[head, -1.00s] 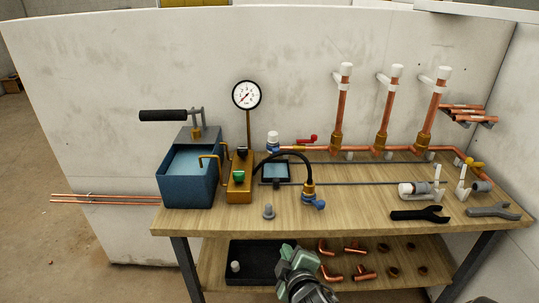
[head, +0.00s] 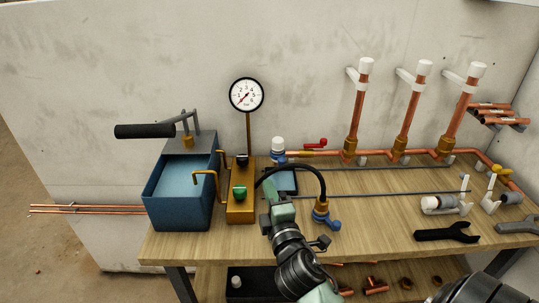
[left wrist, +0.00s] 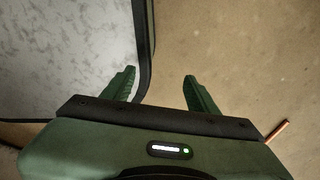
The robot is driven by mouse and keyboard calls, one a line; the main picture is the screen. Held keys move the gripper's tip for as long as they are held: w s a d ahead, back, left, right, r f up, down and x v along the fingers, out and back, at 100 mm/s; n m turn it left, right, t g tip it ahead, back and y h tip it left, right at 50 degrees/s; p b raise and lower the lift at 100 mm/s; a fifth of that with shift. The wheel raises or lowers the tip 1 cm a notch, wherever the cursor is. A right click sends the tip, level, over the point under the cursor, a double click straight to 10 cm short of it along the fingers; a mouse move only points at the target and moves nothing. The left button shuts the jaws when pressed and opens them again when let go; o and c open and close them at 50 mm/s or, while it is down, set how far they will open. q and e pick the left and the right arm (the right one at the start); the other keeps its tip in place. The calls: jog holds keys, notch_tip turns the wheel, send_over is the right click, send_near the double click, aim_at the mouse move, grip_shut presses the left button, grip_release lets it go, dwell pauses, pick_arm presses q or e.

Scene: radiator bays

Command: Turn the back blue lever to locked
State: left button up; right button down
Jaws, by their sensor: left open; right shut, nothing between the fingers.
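The back blue lever (head: 278,157) is a small blue piece at the back of the bench, below a white cap and left of the copper line. Its exact angle is too small to tell. A front blue lever (head: 329,223) sits at the brass fitting on the hose end. My right gripper (head: 267,190) is shut and empty, over the bench right of the brass pump block, in front of and below the back blue lever and apart from it. My left gripper (left wrist: 160,76) shows only in the left wrist view, open and empty over the floor.
A black hose (head: 310,168) arches just right of my right gripper. The brass block (head: 240,207), gauge (head: 246,94) and blue water tank (head: 182,205) stand left. A red lever (head: 316,143) is on the copper line. Wrenches (head: 447,233) lie at right.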

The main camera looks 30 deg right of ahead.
aim_at(280, 156)
jog(key=w+d, duration=0.4)
jog(key=w, duration=0.1)
jog(key=w+d+b, duration=0.1)
jog(key=w, duration=0.1)
jog(key=shift+w+d+r, duration=0.1)
jog(key=shift+w+d, duration=0.15)
jog(key=shift+d, duration=0.15)
pick_arm(q)
jog(key=shift+s+f, duration=0.25)
jog(key=shift+f, duration=0.25)
pick_arm(e)
jog(key=shift+s+d, duration=0.2)
jog(key=shift+d, duration=0.15)
pick_arm(q)
jog(key=shift+s, duration=0.2)
